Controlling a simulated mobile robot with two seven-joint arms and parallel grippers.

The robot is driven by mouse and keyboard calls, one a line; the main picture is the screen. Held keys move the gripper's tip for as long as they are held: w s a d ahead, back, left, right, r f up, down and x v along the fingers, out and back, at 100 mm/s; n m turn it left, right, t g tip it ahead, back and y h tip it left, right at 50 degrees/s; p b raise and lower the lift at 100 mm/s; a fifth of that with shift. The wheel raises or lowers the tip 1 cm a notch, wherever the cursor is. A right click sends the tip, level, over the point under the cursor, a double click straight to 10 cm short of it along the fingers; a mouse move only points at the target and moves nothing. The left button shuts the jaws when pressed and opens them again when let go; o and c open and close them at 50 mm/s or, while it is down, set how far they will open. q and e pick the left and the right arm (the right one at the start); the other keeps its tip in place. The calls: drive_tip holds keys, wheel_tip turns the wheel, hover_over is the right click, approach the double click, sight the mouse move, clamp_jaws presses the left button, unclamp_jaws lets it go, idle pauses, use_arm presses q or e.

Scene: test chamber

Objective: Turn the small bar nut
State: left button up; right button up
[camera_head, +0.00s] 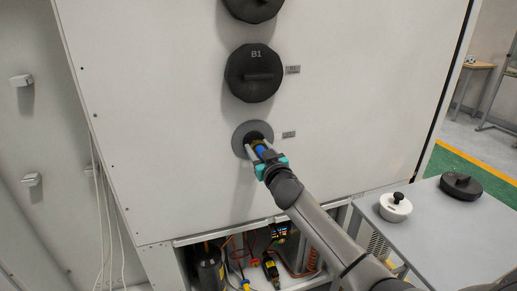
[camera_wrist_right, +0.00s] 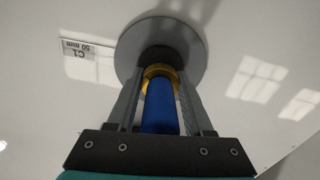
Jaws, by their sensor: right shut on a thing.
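A blue cylinder (camera_wrist_right: 160,108) with a brass ring (camera_wrist_right: 160,74) at its far end points into the dark centre of a round grey port (camera_wrist_right: 185,34), labelled C1 50 mm, in the white panel. The blue piece also shows in the head view (camera_head: 260,151). My right gripper (camera_head: 257,145) reaches the port, its two fingers on either side of the blue and brass piece and shut on it. Fingertips meet the dark hub, where contact is hard to see. I cannot tell which part is the small bar nut. My left gripper is not in view.
A black round cap marked B1 (camera_head: 253,73) sits above the port. A grey table (camera_head: 450,240) at right holds a white pot (camera_head: 395,207) with a black knob and a black cap (camera_head: 461,186). An open bay with wires (camera_head: 240,262) lies below the panel.

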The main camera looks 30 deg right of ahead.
clamp_jaws()
drive_tip(key=shift+n, duration=0.3)
drive_tip(key=n+p, duration=0.1)
drive_tip(key=n, duration=0.2)
drive_tip(key=shift+n, duration=0.4)
drive_tip(key=n+p, duration=0.1)
drive_tip(key=n, duration=0.3)
drive_tip(key=shift+n, duration=0.3)
drive_tip(key=n+p, duration=0.1)
drive_tip(key=n, duration=0.5)
drive_tip(key=n+p, duration=0.1)
drive_tip(key=n, duration=0.5)
drive_tip(key=shift+n, duration=0.3)
